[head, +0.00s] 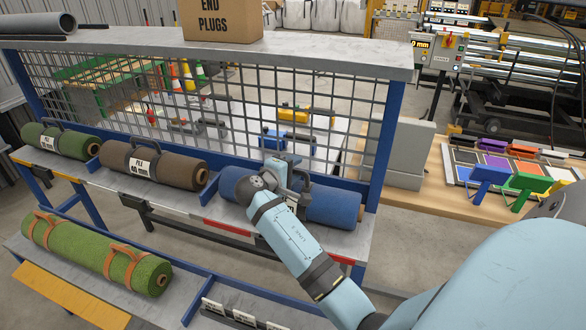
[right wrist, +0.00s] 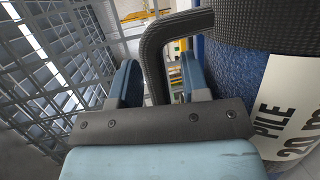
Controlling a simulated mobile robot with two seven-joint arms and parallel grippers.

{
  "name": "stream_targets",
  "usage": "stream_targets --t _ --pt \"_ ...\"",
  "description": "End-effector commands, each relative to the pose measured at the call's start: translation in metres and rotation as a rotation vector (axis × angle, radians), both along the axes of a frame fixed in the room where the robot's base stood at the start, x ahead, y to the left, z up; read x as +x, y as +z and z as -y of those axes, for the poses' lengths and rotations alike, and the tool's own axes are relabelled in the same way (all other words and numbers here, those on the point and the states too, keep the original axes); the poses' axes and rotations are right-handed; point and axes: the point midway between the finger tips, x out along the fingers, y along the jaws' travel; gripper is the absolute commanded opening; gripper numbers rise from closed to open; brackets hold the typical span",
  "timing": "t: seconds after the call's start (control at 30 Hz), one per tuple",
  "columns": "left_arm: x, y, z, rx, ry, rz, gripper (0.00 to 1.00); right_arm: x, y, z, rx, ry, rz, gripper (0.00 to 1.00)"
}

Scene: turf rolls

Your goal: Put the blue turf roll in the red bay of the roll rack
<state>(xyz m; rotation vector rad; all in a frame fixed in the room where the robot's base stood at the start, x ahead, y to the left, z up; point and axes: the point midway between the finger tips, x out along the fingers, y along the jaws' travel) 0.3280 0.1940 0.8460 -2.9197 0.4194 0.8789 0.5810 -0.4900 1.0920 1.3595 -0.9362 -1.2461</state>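The blue turf roll (head: 333,206) lies lengthwise on the upper shelf of the roll rack (head: 180,208), in the right-hand bay. Red strips (head: 228,228) mark the shelf's front edge below it. My right gripper (head: 286,176) is at the roll's dark handle and hides the roll's middle. In the right wrist view, the handle (right wrist: 154,62) stands between the two fingers, with a gap showing beside the right finger. The roll's blue side and white "PILE 20 m" label (right wrist: 290,110) fill the right of that view. My left gripper is not in view.
A brown roll (head: 150,166) and a green roll (head: 60,140) lie in the bays to the left. A strapped green roll (head: 95,252) lies on the lower shelf. A wire mesh panel (head: 220,105) stands behind the bays, under a grey top shelf (head: 330,50) with a cardboard box (head: 222,20).

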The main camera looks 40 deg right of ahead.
Motion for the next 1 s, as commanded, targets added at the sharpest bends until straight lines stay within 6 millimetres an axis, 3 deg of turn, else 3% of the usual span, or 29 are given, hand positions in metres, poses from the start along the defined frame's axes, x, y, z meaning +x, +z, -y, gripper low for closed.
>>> stream_targets --t 0.27,0.7,1.0 --pt "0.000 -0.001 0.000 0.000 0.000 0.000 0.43 -0.001 0.003 -0.007 0.001 0.002 0.000 0.42" --pt "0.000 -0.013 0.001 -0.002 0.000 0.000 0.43 -0.015 0.019 -0.091 0.003 0.001 0.002 0.42" --pt "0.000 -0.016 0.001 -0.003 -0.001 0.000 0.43 -0.019 0.025 -0.116 0.000 0.000 0.001 0.42"
